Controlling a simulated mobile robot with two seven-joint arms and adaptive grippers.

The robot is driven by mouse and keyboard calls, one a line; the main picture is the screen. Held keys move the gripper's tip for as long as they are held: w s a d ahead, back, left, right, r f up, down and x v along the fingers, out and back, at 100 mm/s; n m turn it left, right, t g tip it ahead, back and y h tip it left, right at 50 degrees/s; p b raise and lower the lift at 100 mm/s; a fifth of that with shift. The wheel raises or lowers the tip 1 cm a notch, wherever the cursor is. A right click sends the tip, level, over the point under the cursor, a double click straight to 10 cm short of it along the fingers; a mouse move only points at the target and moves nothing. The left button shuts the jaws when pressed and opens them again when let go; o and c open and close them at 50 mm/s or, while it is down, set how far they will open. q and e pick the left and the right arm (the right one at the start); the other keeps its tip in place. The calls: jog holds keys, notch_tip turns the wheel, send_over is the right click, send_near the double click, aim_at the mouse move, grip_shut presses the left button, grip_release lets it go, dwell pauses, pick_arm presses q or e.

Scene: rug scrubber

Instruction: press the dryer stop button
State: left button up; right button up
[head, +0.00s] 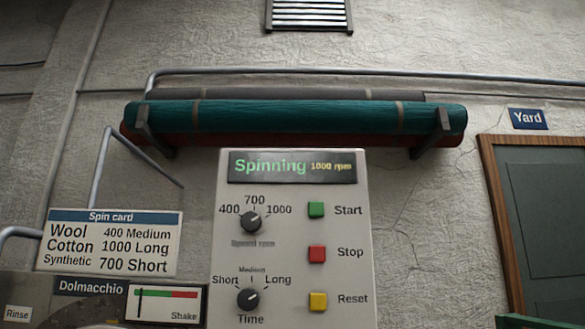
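The dryer's control panel (295,205) stands upright in the lower middle of the head view. Its red Stop button (317,254) is on the right side, between the green Start button (316,209) above and the yellow Reset button (318,301) below. The display (292,168) reads "Spinning 1000 rpm". The speed knob (250,222) and the time knob (248,299) are left of the buttons. Neither of my grippers is in view.
A spin card (110,241) and a Shake gauge (164,304) are left of the panel. Rolled rugs (290,116) rest on wall brackets above it. A wood-framed door (540,220) with a Yard sign (528,119) is at right. The space before the panel looks clear.

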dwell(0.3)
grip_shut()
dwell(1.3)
